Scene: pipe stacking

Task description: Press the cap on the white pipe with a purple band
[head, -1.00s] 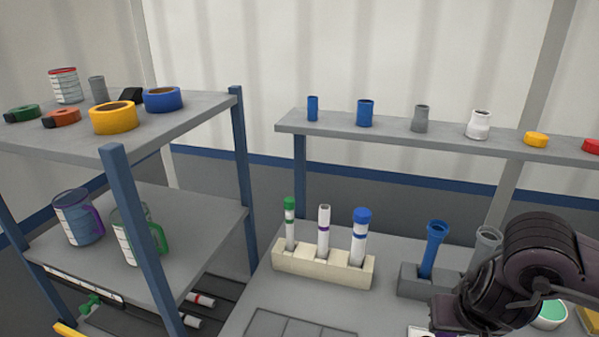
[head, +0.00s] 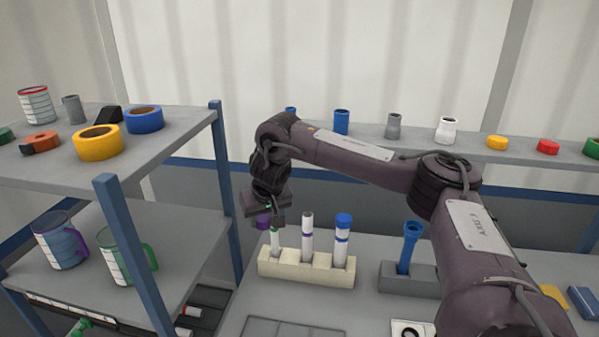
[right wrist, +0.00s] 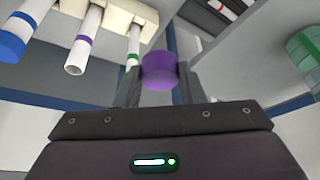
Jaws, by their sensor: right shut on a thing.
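The white pipe with a purple band (head: 307,238) stands upright in the middle of the cream holder (head: 305,271), its open top bare. In the right wrist view the same pipe (right wrist: 84,40) is at the upper left. A purple cap (right wrist: 159,72) is between the fingers of my right gripper (right wrist: 160,85). In the head view the gripper (head: 265,218) is shut on the cap (head: 263,222), left of the purple-banded pipe and apart from it. It partly hides the green-banded pipe (head: 275,240). My left gripper is not in view.
A blue-capped pipe (head: 343,240) stands at the holder's right end. A grey holder with a blue tube (head: 410,246) is farther right. A shelf rack with tapes (head: 98,142) and mugs (head: 60,240) is at left. A back shelf (head: 420,145) carries several caps and fittings.

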